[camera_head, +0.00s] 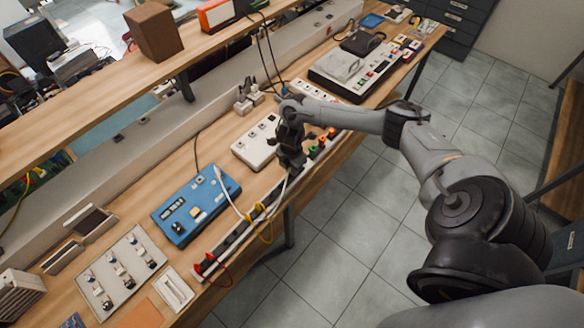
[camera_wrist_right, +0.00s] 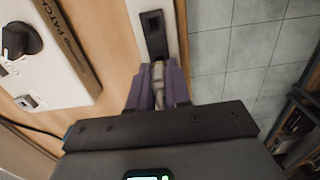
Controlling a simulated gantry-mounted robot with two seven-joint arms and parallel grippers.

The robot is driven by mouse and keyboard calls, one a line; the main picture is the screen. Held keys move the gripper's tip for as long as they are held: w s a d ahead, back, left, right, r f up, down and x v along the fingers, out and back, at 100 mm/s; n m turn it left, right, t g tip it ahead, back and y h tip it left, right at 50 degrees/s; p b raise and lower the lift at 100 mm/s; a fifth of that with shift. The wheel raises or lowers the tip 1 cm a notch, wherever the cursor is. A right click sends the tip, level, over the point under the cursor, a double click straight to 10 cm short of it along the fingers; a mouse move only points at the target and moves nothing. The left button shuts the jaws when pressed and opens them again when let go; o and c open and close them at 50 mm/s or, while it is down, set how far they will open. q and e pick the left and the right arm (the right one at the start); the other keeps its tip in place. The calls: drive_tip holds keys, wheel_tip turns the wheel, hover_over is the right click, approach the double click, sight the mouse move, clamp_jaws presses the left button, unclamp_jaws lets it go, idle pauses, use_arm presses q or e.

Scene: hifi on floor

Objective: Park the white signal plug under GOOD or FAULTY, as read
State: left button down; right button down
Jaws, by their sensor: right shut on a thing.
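My right gripper (camera_head: 290,158) is over the front edge of the bench. In the right wrist view its purple fingers (camera_wrist_right: 160,88) are shut on a pale plug (camera_wrist_right: 162,82), apparently the white signal plug. The plug's far end is close to a black socket (camera_wrist_right: 153,36) on a white strip; I cannot tell whether it touches. In the head view the gripper hides the plug, and a white cable (camera_head: 227,191) runs from the blue unit (camera_head: 197,204) towards the front strip. No GOOD or FAULTY label is readable. My left gripper is not in view.
The front strip also bears a red plug (camera_head: 207,262), a yellow lead (camera_head: 264,222) and coloured sockets (camera_head: 322,143). A white switch box (camera_head: 255,143) stands behind the gripper. A shelf (camera_head: 100,95) overhangs the bench's back. The tiled floor (camera_head: 330,235) in front is clear.

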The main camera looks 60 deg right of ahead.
drive_tip(key=shift+p, duration=0.3)
idle(0.5)
idle(0.5)
drive_tip(key=shift+f+b, duration=0.3)
drive_tip(key=shift+f, duration=0.2)
drive_tip(key=shift+f, duration=0.45)
idle(0.8)
drive_tip(key=c, duration=1)
unclamp_jaws()
